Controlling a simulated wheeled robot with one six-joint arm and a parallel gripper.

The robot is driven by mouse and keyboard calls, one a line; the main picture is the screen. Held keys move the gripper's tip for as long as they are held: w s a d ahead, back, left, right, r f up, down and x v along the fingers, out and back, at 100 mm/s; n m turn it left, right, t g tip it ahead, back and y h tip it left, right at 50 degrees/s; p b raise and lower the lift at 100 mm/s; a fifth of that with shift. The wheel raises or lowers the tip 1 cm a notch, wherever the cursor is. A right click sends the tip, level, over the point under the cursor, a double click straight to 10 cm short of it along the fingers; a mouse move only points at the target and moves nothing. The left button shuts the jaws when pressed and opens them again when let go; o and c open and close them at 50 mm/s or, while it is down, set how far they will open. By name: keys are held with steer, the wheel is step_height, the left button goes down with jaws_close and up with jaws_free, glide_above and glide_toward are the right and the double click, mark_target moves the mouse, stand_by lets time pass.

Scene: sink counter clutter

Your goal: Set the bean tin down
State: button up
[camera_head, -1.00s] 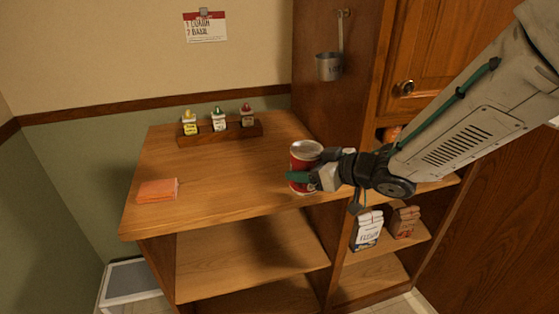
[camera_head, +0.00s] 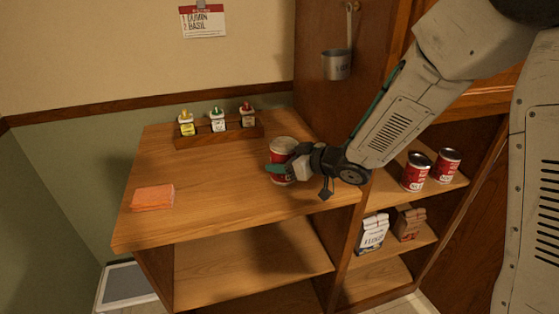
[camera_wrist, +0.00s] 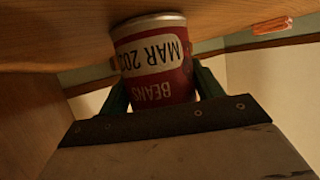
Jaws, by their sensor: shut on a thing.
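The bean tin (camera_head: 283,149) is red and white with a silver lid. It is upright at the right part of the wooden counter top (camera_head: 215,188). My gripper (camera_head: 280,170) is shut on it from the right, with green fingers on either side. In the wrist view the tin (camera_wrist: 158,62) shows upside down, its label reading BEANS and MAR, between the two fingers (camera_wrist: 160,92). The tin's end meets the wood surface in that view; I cannot tell whether it bears on it or is just above.
A wooden rack (camera_head: 220,135) with several small bottles stands at the back. An orange cloth (camera_head: 153,197) lies at the left. Two red tins (camera_head: 416,171) (camera_head: 447,165) stand on the right shelf, above a flour bag (camera_head: 372,231) and a brown bag (camera_head: 408,222). The counter's middle is clear.

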steer(key=shift+f, duration=0.1)
steer(key=o, duration=1.3)
steer(key=shift+s+d+r, duration=0.15)
steer(key=shift+d+r, duration=0.1)
steer(key=v, duration=1.1)
steer(key=shift+s+d, duration=0.15)
steer(key=shift+s, duration=0.05)
